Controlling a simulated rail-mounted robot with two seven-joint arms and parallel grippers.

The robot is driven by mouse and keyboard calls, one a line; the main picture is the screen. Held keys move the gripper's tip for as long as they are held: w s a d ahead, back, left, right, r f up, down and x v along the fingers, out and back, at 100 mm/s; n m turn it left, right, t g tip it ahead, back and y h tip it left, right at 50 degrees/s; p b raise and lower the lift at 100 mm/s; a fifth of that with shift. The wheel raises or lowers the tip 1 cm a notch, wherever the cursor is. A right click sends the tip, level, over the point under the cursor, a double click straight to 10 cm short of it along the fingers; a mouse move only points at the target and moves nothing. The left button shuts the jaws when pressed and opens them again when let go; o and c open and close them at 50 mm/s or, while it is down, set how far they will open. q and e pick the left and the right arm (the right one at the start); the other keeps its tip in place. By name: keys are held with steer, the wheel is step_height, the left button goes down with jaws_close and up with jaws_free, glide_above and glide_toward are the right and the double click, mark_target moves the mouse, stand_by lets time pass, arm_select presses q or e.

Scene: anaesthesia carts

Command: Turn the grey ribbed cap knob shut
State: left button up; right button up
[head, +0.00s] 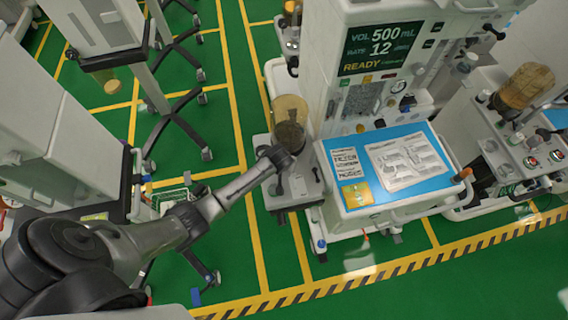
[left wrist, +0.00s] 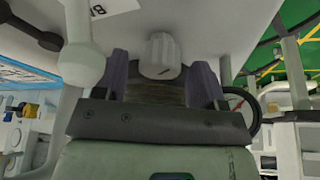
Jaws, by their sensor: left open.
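The grey ribbed cap knob (left wrist: 158,55) shows in the left wrist view on the underside of a pale housing, with a short dark mark near its lower rim. My left gripper (left wrist: 162,72) is open, one dark purple finger on each side of the knob. Gaps show between the knob and both fingers; I cannot tell how deep the knob sits between them. In the head view my left arm reaches in from the left to the side unit (head: 298,182) of the middle cart. The knob cannot be made out there. My right gripper is not in view.
A pale rod with a ball joint (left wrist: 82,62) stands close left of the fingers, and a black-rimmed gauge (left wrist: 240,108) close right. The amber canister (head: 290,112) stands behind my wrist. The cart's blue-topped work surface (head: 345,178) lies to the right. Green floor is clear in front.

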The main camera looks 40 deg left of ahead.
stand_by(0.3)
arm_select(q)
steer(key=c, duration=0.9)
steer(key=shift+r+m+p, duration=0.1)
steer(key=shift+m+p, duration=0.6)
steer(key=shift+p, duration=0.1)
steer(key=shift+a+m+h+p, duration=0.1)
steer(key=shift+m+h+p, duration=0.6)
steer(key=shift+m, duration=0.4)
steer(key=shift+m+h+p, duration=0.3)
steer(key=shift+m, duration=0.7)
steer(key=shift+f+m+h, duration=0.2)
steer(key=shift+m+h, duration=0.1)
steer(key=shift+m, duration=0.4)
